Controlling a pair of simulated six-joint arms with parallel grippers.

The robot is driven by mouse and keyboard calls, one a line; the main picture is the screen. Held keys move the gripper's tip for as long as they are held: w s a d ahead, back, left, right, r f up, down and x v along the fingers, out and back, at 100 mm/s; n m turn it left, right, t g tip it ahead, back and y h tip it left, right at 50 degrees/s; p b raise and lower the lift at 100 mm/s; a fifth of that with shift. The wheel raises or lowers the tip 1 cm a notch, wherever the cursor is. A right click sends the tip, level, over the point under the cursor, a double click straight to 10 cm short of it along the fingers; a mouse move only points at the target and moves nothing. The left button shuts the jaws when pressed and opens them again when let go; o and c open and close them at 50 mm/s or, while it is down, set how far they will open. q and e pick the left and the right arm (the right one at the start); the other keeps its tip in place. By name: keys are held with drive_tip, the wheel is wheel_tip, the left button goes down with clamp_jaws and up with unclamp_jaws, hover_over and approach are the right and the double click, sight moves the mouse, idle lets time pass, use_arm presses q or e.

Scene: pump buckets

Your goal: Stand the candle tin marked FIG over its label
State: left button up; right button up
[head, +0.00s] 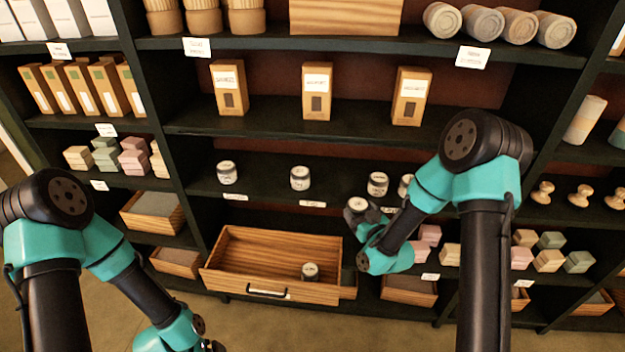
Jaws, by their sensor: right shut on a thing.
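My right gripper (358,210) is shut on a small pale candle tin with a dark band (357,203). It holds the tin just in front of the shelf edge. Other tins stand on that shelf: a left one (227,173), a middle one (300,178), a right one (378,184), and one partly behind my right arm (405,183). Labels sit on the shelf edge (236,197), (313,204), (389,210); their print is too small to read, so I cannot tell which says FIG. My left arm comes in at lower left; its fingertips are out of frame.
An open wooden drawer (225,283) juts out below the shelf with one tin (311,271) inside. The shelf above (270,122) holds three brown boxes. Soap blocks (430,234) sit low at right, near my right wrist. Shelf room lies between the left and middle tins.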

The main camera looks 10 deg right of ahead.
drive_tip(key=x, duration=1.4)
drive_tip(key=shift+w+a, duration=0.1)
drive_tip(key=x, duration=0.4)
drive_tip(key=shift+f, duration=0.35)
drive_tip(key=shift+f, duration=0.1)
drive_tip(key=o, duration=1)
